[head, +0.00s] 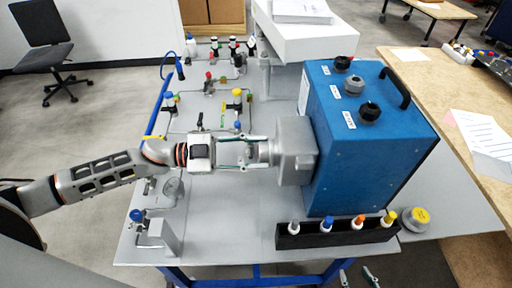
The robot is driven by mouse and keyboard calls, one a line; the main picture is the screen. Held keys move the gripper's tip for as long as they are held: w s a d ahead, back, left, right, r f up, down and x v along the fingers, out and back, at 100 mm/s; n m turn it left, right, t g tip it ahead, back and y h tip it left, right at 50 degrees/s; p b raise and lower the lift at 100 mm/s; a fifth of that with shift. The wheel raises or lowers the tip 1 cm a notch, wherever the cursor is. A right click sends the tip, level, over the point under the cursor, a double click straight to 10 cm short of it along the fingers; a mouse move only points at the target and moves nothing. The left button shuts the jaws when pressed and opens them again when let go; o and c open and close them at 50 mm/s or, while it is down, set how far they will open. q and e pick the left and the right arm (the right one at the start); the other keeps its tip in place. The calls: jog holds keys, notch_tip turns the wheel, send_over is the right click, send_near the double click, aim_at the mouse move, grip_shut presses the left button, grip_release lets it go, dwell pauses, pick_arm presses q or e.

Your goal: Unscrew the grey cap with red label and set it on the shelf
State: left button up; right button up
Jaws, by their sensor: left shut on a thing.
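My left gripper (266,152) reaches in from the left, its fingers pointing right at the grey housing (296,150) on the blue box's left side. It is shut on a small grey part there, which looks like a grey cap; the fingers mostly hide it and I see no red label. The blue analyser box (375,155) carries another grey cap (354,85) on top, between two black caps, each beside a white label. My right gripper (357,277) shows only its two fingertips at the bottom edge, apart and empty.
A black rack (338,236) with several coloured-top bottles stands before the box, beside a yellow-topped jar (415,218). Tubing and valves (208,88) fill the table's left-back part. A white raised block (305,38) with papers stands behind.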

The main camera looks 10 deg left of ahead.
pick_arm(q)
jog(key=n, duration=1.2)
jog(key=shift+f, duration=0.15)
pick_arm(e)
jog(key=shift+w+a+r, duration=0.15)
jog(key=shift+a+r, duration=0.15)
jog(key=shift+a, duration=0.1)
pick_arm(q)
jog(key=o, duration=1.3)
jog(key=shift+c, duration=0.2)
pick_arm(e)
jog(key=shift+d, duration=0.2)
